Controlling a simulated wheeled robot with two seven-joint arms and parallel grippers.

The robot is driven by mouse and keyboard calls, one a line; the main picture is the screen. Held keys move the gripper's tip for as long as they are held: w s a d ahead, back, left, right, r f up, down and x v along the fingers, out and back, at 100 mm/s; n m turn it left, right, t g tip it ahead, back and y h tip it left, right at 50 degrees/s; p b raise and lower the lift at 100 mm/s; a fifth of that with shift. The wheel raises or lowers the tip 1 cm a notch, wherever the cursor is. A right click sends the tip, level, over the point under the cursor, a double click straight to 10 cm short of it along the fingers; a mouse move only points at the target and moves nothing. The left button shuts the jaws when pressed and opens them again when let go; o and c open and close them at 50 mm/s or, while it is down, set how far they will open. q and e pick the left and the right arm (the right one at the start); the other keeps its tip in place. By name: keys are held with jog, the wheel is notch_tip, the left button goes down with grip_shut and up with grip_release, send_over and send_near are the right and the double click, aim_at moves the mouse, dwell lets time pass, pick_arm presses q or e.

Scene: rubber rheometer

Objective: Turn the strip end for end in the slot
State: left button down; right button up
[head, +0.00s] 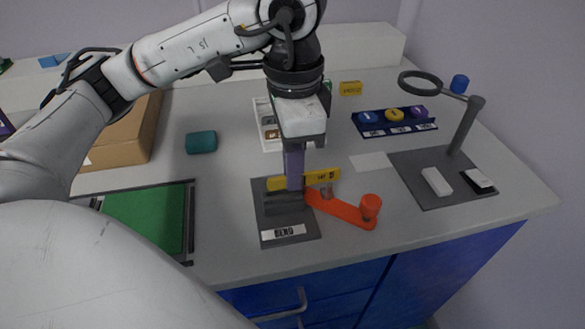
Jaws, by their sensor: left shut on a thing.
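The yellow strip (322,178) lies roughly level, left to right, with dark lettering near its right end. My left gripper (294,184) reaches down from above and is shut on the strip near its middle; a finger hides part of it. Just below and in front is the dark grey slotted block (284,204) on a dark base plate (297,218) labelled BEND. I cannot tell whether the strip sits in the slot or is held just above it. My right gripper is not in view.
An orange-red lever (340,208) with a round knob lies right of the block. A magnifier stand (467,125) is farther right. A blue rack (394,122) with round pieces, a white tray (262,120), a teal cylinder (201,142) and a green mat (148,218) surround the fixture.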

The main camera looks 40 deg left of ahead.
pick_arm(q)
jog(key=shift+s+f, duration=0.2)
jog(key=shift+f, duration=0.25)
jog(key=c, duration=1.9)
grip_release()
jog(key=shift+d, duration=0.1)
jog(key=shift+o, duration=0.2)
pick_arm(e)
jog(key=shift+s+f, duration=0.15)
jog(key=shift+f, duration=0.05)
pick_arm(q)
jog(key=shift+r, duration=0.1)
notch_tip(320, 180, up, 11)
jog(key=p, duration=0.2)
jog(key=shift+p, duration=0.3)
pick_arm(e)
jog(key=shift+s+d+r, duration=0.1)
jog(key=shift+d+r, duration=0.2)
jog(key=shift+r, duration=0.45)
pick_arm(q)
jog(key=shift+d, duration=0.15)
